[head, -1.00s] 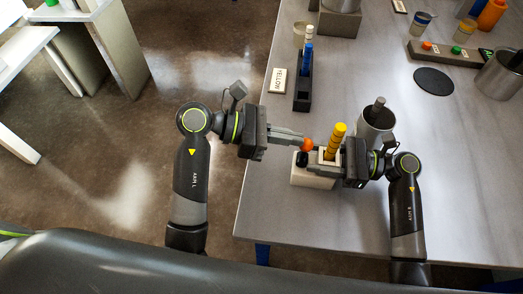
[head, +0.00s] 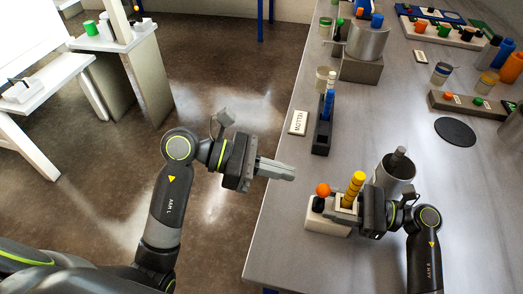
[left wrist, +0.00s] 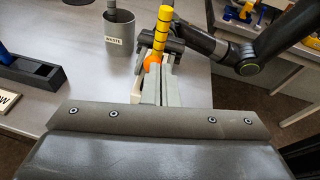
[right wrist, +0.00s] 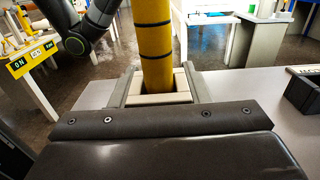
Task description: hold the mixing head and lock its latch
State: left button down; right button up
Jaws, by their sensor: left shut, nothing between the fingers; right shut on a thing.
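The mixing head appears to be the cream block (head: 325,226) with a yellow, dark-ringed post (head: 354,188) upright in it, near the table's front-left edge. An orange ball (head: 323,190), probably the latch knob, and a black knob (head: 318,204) sit at its left end. My right gripper (head: 348,208) is shut on the mixing head from the right; in the right wrist view its fingers flank the cream collar (right wrist: 160,98) around the post. My left gripper (head: 291,173) is shut and empty, left of the orange ball and apart from it. Whether the latch is locked, I cannot tell.
A grey metal cup (head: 396,174) stands right behind my right gripper. A dark rack (head: 322,137) with a blue post and a YELLOW label (head: 299,122) lie behind. A black disc (head: 455,132) and a button box (head: 470,104) are farther right. Open floor is at left.

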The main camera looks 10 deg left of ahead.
pick_arm(q)
jog(key=a+r, duration=0.3)
jog(key=r, duration=0.2)
jog(key=shift+s+a+r, duration=0.3)
jog(key=shift+s, duration=0.15)
pick_arm(e)
jog(key=o, duration=1.3)
